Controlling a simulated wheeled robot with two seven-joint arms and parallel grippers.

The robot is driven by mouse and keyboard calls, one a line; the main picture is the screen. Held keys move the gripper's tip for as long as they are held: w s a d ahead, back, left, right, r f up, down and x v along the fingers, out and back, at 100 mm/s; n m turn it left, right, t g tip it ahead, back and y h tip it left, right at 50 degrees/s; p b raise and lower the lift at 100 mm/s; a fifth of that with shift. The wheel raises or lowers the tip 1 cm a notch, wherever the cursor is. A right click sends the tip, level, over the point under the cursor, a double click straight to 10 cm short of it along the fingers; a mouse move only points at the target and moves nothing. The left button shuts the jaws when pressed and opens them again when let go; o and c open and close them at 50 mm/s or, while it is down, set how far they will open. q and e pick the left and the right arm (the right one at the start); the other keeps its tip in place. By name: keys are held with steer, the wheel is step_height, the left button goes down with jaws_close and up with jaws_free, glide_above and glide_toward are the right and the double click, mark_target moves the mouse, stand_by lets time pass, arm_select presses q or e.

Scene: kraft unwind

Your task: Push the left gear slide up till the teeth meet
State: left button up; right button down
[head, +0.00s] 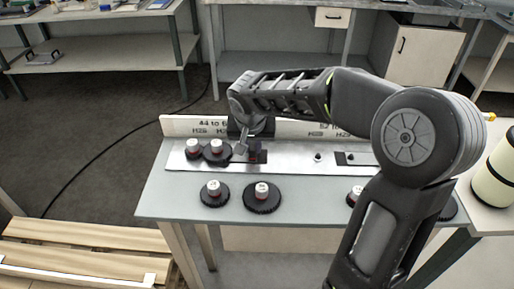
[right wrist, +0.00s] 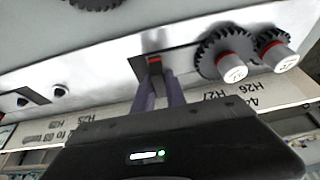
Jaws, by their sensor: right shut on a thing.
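The left gear slide (right wrist: 154,62), a small dark block with a red top, sits in a dark slot in the metal plate. My right gripper (right wrist: 162,88) is shut on it, with a finger on either side. In the head view the right gripper (head: 248,150) reaches down to the plate and partly hides the slide. Two dark toothed gears with white-topped, red-banded hubs stand beside the slide: the nearer gear (head: 217,151) and the outer gear (head: 191,149). A gap shows between the slide and the nearer gear. My left gripper is out of view.
Loose gears (head: 262,197) lie on the grey table (head: 310,215) in front of the plate (head: 285,155). A second dark slot (head: 356,158) and a peg (head: 318,157) are farther right. A lettered board (head: 185,124) runs behind. A cream cylinder (head: 495,175) stands at the right.

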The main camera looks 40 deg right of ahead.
steer(key=c, duration=1.4)
jaws_free()
steer(key=shift+o, duration=0.2)
steer(key=shift+r, duration=0.1)
steer(key=v, duration=0.7)
steer(key=shift+s+r, duration=0.2)
steer(key=shift+r, duration=0.1)
